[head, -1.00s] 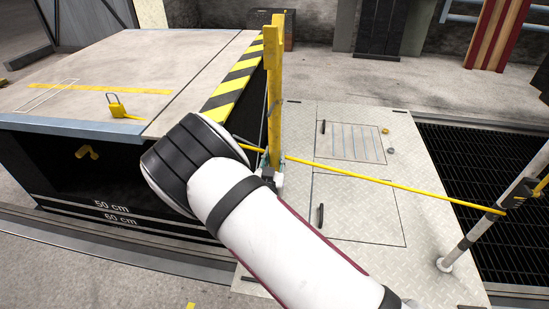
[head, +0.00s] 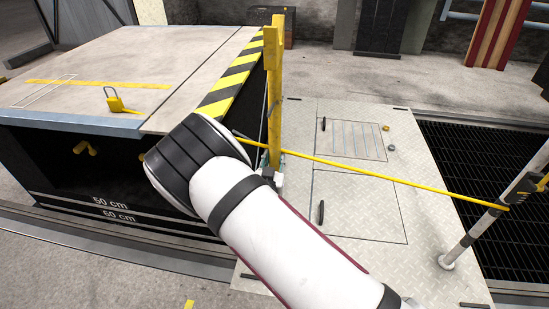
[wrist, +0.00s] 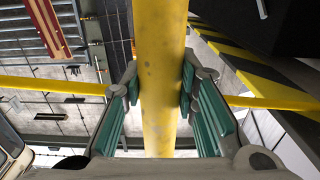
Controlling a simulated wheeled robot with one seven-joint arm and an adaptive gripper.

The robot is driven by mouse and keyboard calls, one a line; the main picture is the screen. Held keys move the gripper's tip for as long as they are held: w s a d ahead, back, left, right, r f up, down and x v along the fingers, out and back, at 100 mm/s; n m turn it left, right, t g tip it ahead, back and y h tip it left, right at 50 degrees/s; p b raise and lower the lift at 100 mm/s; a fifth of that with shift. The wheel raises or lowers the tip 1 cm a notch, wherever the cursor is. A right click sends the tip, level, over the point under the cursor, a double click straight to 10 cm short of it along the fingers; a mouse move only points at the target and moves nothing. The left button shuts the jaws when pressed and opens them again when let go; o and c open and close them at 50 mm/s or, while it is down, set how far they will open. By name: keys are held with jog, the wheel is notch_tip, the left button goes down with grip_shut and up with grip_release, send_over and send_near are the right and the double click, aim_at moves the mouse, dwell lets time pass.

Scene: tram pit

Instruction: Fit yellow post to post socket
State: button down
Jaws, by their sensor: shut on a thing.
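The yellow post (head: 273,85) stands nearly upright in the head view, beside the striped edge of the raised platform. My gripper (head: 272,168) is at its lower visible part, largely hidden behind my white arm. In the wrist view the post (wrist: 160,60) runs down the middle between the green-padded fingers of my gripper (wrist: 160,98), which are shut on it. The post's lower end is hidden by my arm and gripper. I cannot make out the post socket in either view.
A yellow bar (head: 400,180) runs from near the post to a grey pole (head: 470,237) at right. The raised platform (head: 120,65) has a black-and-yellow edge (head: 233,80) and a yellow padlock (head: 115,104). A metal plate (head: 400,150) and dark grating (head: 480,170) lie at right.

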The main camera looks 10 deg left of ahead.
jog(key=shift+f+b, duration=0.25)
jog(key=shift+b, duration=0.1)
jog(key=c, duration=1.2)
grip_release()
jog(key=shift+o, duration=1.2)
jog(key=shift+f, duration=0.25)
jog(key=shift+o, duration=1.3)
jog(key=shift+r, duration=0.1)
